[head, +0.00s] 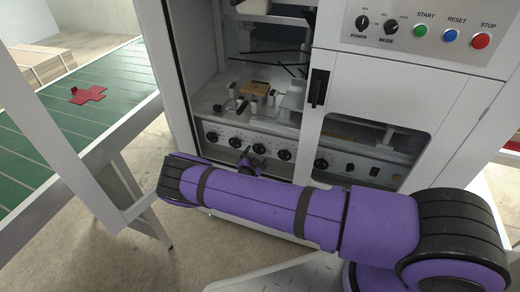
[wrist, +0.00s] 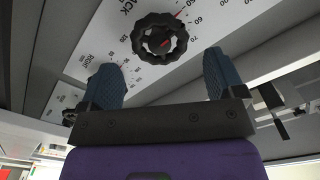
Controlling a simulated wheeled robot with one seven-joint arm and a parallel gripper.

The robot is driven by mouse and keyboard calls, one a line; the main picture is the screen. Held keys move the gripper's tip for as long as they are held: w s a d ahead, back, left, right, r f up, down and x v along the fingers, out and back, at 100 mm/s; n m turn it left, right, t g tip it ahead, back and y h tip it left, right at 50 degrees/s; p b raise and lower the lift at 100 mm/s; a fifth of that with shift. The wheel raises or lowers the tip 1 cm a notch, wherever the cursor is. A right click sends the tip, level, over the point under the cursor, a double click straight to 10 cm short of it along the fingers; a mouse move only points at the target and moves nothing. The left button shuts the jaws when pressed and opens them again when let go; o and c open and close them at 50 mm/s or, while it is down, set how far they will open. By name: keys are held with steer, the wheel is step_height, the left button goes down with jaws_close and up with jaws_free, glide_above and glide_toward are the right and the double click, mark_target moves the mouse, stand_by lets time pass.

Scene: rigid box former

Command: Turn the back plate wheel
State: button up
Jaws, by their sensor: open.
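In the head view my gripper (head: 252,163) is at the row of black wheels on the machine's lower panel, and partly covers that row.
A neighbouring wheel (wrist: 75,112) by a "RIGHT" label lies beside the left finger. An open machine door (head: 165,60) stands left of the bay, and a closed door with a black handle (head: 318,88) at right. A red cross-shaped blank (head: 88,94) lies on a green conveyor (head: 35,135).

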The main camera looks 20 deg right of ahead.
mark_target(259, 150)
steer(key=shift+x, duration=2.6)
steer(key=shift+c, duration=0.5)
steer(key=c, duration=0.8)
